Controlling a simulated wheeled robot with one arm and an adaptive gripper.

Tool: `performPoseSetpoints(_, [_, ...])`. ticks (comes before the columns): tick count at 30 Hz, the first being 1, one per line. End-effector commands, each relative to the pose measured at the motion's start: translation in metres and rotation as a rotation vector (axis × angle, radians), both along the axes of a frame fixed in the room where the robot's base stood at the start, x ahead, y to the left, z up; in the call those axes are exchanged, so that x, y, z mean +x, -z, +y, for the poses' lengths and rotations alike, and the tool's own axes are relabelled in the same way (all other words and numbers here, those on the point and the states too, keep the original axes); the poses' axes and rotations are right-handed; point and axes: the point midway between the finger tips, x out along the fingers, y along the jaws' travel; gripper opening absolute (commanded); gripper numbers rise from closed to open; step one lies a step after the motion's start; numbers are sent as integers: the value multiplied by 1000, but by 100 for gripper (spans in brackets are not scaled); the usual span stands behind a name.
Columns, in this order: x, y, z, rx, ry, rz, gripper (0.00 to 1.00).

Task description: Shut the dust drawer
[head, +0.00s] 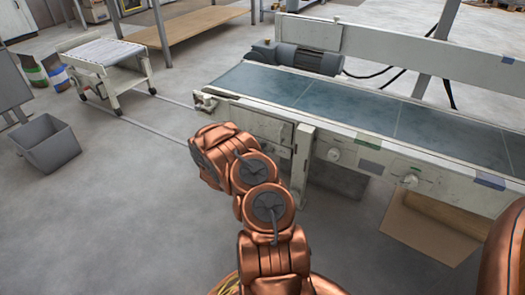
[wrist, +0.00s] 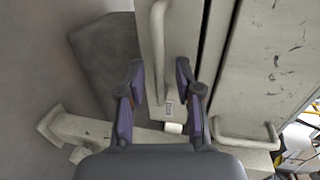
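In the wrist view my gripper (wrist: 161,78) is open, its two dark fingers apart with nothing pinched between them. A pale bar handle (wrist: 158,45) on a cream panel (wrist: 185,35) lies in line with the gap between the fingers; whether it touches them I cannot tell. This panel looks like the dust drawer's front. A dark gap runs along its right side. In the head view the copper arm's end (head: 212,152) is by the left end of the conveyor machine (head: 262,125); it covers part of the machine's lower front, and the fingers are hidden there.
A second bar handle (wrist: 246,140) is at lower right in the wrist view. In the head view a belt (head: 300,92) tops the machine, with knobs (head: 334,155) on its side. A grey bin (head: 48,145) and a roller cart (head: 105,62) stand left. Floor between is clear.

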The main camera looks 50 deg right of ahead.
Motion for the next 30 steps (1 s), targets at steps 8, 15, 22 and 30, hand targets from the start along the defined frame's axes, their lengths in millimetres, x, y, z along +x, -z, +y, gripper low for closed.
performPoseSetpoints(8, [-4,-11,48,-3,-6,3,35])
performPoseSetpoints(15, [-10,-19,85,-1,-3,2,35])
performPoseSetpoints(22, [-12,-22,103,-1,-2,-1,35])
performPoseSetpoints(30, [-14,-23,106,-1,1,-1,35])
